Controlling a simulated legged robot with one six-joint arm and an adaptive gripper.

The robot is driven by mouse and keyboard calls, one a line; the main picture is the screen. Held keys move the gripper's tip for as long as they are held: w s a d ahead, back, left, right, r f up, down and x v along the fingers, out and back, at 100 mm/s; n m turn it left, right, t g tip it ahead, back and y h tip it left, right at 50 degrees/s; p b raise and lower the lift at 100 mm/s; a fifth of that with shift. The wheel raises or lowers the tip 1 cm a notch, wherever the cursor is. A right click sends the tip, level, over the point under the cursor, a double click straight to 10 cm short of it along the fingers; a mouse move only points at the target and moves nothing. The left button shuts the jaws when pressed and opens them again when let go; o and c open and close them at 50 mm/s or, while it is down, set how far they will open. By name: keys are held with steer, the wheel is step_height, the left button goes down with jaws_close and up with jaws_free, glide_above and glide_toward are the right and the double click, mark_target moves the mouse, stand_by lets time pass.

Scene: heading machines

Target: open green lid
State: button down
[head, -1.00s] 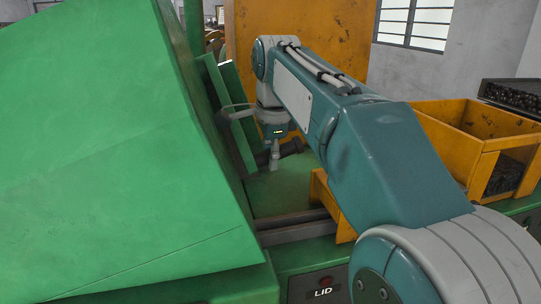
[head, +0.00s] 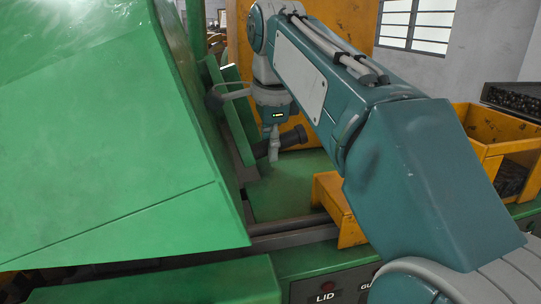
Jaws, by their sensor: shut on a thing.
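The green lid (head: 110,150) is a large sloped panel filling the left of the head view. Its lower edge stands raised, with a dark gap between it and the green body (head: 190,284) below. My gripper (head: 272,152) is to the right of the lid, above a flat green surface. It points down and is shut on a dark cylindrical bar (head: 293,137) beside the lid's right edge. The fingers hide part of the bar, and its far attachment is not clear.
A yellow block (head: 334,205) stands below my gripper to the right. A yellow bin (head: 492,140) is at the right. A panel with a red button marked LID (head: 326,287) is at the bottom. A yellow wall (head: 237,60) stands behind.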

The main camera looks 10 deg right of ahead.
step_height(320, 180, up, 8)
steer(key=s+a, duration=0.2)
steer(key=s, duration=0.1)
steer(key=shift+a, duration=0.15)
stand_by(0.3)
steer(key=shift+c, duration=1.9)
jaws_free()
steer(key=shift+w+f, duration=0.1)
steer(key=shift+w, duration=0.05)
